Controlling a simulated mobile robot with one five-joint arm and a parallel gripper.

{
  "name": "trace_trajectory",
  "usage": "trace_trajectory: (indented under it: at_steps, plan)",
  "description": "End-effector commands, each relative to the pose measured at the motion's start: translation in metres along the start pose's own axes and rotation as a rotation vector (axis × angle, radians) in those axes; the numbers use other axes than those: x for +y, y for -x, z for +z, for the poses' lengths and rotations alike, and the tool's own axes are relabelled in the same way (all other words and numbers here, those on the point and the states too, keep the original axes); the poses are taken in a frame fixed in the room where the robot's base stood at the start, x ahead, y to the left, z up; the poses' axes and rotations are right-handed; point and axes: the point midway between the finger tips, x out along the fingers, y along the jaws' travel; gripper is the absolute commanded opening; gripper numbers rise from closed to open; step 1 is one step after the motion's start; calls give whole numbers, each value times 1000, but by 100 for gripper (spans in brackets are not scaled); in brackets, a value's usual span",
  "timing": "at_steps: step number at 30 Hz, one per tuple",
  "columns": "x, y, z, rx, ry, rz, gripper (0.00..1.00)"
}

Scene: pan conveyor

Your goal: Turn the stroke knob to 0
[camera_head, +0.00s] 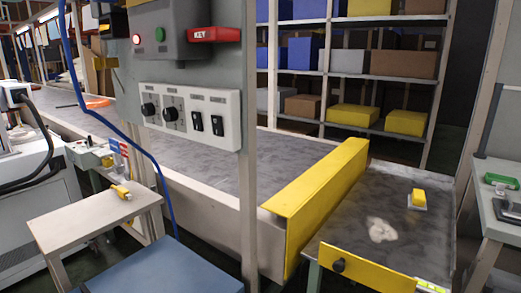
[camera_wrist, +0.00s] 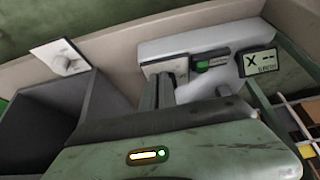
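A white control panel (camera_head: 190,130) hangs on a grey post in the head view. It carries a left black knob (camera_head: 149,108) and a right black knob (camera_head: 171,114), with two black switches to their right. The labels are too small to read, so I cannot tell which knob is the stroke knob. In the wrist view, my gripper (camera_wrist: 162,90) shows its two grey fingers side by side, with no gap or held thing visible. It is not in the head view. A pale knob on a white plate (camera_wrist: 65,60) is at upper left, apart from the fingers.
Above the panel is a grey box with red and green lights (camera_head: 160,35). A blue cable (camera_head: 110,125) hangs left of the post. A yellow guard (camera_head: 318,195) stands at the conveyor's end. The wrist view has a display marked X (camera_wrist: 258,62) at right.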

Motion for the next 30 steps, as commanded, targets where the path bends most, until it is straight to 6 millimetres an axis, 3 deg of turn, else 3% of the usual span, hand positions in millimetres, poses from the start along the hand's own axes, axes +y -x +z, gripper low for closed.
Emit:
trace_trajectory:
  at_steps: [12,25,30]
  plan:
    - [2,6,5,2,0,1,0]
    - [2,56,-23,1,0,0,0]
    - [2,57,-23,1,0,0,0]
